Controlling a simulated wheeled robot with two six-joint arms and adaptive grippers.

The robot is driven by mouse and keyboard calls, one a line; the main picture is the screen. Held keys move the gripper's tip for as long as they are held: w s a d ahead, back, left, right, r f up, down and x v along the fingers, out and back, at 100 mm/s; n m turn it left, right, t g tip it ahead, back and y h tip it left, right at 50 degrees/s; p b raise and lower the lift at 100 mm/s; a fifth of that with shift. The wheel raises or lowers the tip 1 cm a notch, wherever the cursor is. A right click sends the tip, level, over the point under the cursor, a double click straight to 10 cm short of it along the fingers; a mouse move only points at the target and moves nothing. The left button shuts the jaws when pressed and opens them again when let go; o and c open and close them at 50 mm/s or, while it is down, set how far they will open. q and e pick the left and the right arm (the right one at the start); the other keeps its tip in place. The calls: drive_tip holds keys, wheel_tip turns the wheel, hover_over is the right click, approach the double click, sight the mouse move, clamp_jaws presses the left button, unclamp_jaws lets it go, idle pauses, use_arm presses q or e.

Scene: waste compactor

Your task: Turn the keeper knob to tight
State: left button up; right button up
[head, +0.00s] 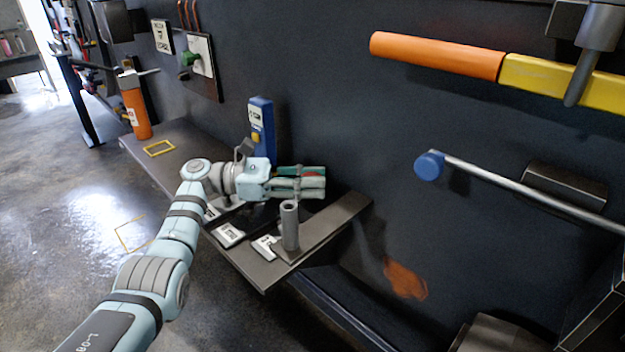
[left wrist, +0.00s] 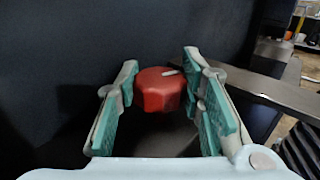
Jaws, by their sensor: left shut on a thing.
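The keeper knob is a red faceted knob (left wrist: 160,90) with a pale pointer mark near its top right. It sits between the green-padded fingers of my left gripper (left wrist: 160,108) in the left wrist view. In the head view my left gripper (head: 308,182) is level above the near end of the dark shelf, by the wall, its fingers closed about the knob. There the knob is almost wholly hidden by the fingers. My right gripper is not in view.
The shelf (head: 343,212) carries white label plates (head: 228,235) and a grey upright post (head: 289,228) just below my left gripper. A blue device (head: 262,125) stands behind it. An orange-and-yellow bar (head: 436,55) and a blue-ended lever (head: 429,166) are at the right.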

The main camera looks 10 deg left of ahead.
use_arm(q)
drive_tip(key=o, duration=0.9)
drive_tip(key=shift+s+f, duration=0.1)
drive_tip(key=shift+f, duration=0.2)
drive_tip(key=shift+o, duration=1.2)
drive_tip(key=shift+d, duration=0.1)
drive_tip(key=shift+s+r, duration=0.1)
drive_tip(key=shift+r, duration=0.1)
drive_tip(key=shift+a, duration=0.2)
drive_tip(key=a, duration=0.2)
drive_tip(key=s+a, duration=0.1)
drive_tip(key=a, duration=0.4)
drive_tip(key=shift+s+a, duration=0.3)
drive_tip(key=shift+a, duration=0.05)
